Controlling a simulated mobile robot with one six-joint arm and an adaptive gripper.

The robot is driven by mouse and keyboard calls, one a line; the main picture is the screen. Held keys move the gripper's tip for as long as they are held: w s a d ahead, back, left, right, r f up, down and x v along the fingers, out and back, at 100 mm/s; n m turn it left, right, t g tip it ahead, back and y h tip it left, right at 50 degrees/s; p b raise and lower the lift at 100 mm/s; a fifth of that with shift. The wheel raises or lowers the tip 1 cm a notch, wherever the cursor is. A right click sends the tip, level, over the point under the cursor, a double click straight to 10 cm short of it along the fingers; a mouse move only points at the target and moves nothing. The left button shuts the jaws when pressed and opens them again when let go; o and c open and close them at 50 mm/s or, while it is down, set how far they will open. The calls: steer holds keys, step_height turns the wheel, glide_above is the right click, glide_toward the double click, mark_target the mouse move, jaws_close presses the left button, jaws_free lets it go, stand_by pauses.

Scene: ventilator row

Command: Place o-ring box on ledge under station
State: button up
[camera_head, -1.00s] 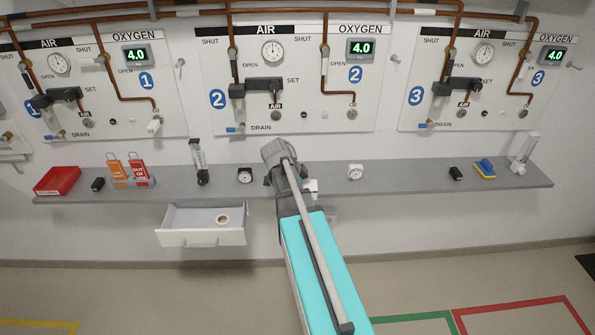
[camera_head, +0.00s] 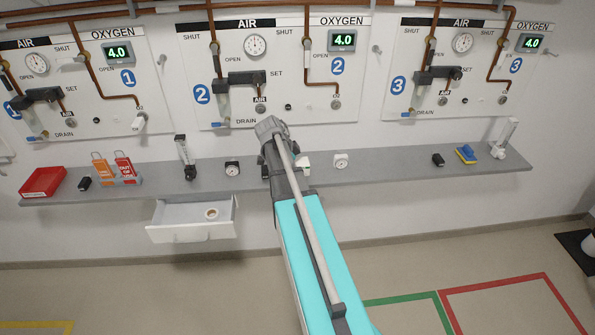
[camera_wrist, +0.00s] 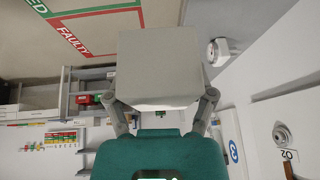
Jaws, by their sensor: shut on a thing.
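My gripper (camera_wrist: 160,108) is shut on a plain pale grey box (camera_wrist: 160,65), held between its two fingers in the wrist view. I take this to be the o-ring box; no label shows on the side facing me. In the head view my arm hides most of the box. My gripper (camera_head: 285,150) is at the middle of the grey ledge (camera_head: 390,168), in front of station 2 (camera_head: 290,60). I cannot tell whether the box touches the ledge.
A flowmeter (camera_head: 185,158), tags (camera_head: 125,167) and a red tray (camera_head: 43,182) stand farther left. An open drawer (camera_head: 190,220) hangs below. The ledge right of the white-faced gauge has bare room.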

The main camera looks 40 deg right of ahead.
steer(key=w+d+f+b, duration=0.7)
steer(key=d, duration=0.1)
steer(key=shift+w+f, duration=0.3)
steer(key=shift+w+d+f+b, duration=0.35)
steer(key=shift+f+b, duration=0.1)
steer(key=shift+b, duration=0.1)
steer(key=shift+w+d+f+b, duration=0.2)
steer(key=shift+d+f+b, duration=0.05)
steer(key=shift+f+b, duration=0.3)
step_height(320, 180, down, 3)
steer(key=b, duration=0.3)
steer(key=o, duration=1.1)
